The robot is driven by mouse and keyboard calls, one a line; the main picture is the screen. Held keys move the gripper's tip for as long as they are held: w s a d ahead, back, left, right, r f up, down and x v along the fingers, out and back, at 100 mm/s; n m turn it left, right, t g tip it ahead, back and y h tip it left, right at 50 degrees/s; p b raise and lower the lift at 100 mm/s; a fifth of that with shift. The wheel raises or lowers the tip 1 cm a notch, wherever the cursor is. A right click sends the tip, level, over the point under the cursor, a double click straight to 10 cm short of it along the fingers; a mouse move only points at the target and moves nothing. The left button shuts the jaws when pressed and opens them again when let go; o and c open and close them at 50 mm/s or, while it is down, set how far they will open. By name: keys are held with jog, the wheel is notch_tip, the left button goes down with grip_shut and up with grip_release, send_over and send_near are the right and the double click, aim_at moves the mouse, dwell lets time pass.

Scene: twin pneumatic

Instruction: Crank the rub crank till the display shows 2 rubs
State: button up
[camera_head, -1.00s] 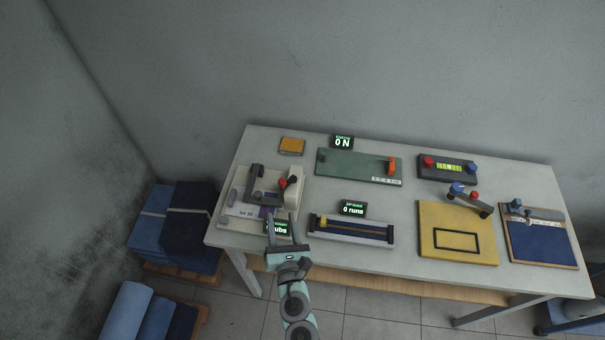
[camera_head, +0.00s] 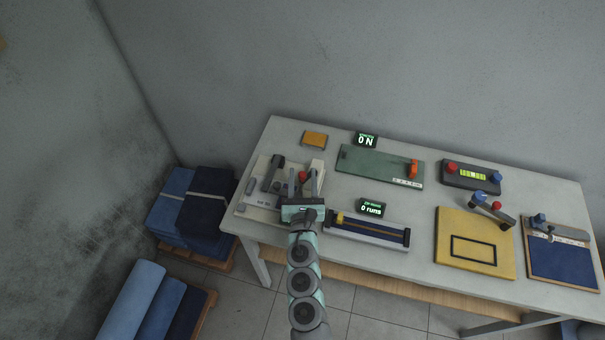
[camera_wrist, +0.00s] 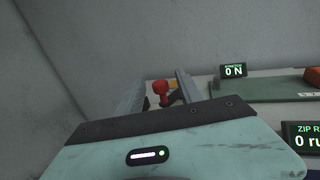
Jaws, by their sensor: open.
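The rub crank is on the cream device (camera_head: 259,205) at the table's left end; its red knob (camera_head: 304,176) shows near my gripper. My gripper (camera_head: 305,180) is open, with its fingers pointing toward the back of the table. In the wrist view the red knob (camera_wrist: 161,88) appears between the two open fingers (camera_wrist: 160,90), with a dark crank part beside it. I cannot tell whether any finger touches the knob. The rub display is hidden behind my gripper and arm in the head view, so its number cannot be read.
A zip device (camera_head: 367,230) with a "0 runs" display (camera_head: 371,207) sits just right of my gripper. A "0 N" display (camera_head: 366,140) and a green plate (camera_head: 380,163) lie behind. An orange pad (camera_head: 315,139) lies at the back left.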

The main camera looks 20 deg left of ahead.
jog(key=shift+w+a, duration=0.2)
jog(key=shift+w, duration=0.3)
jog(key=shift+c, duration=0.2)
grip_shut()
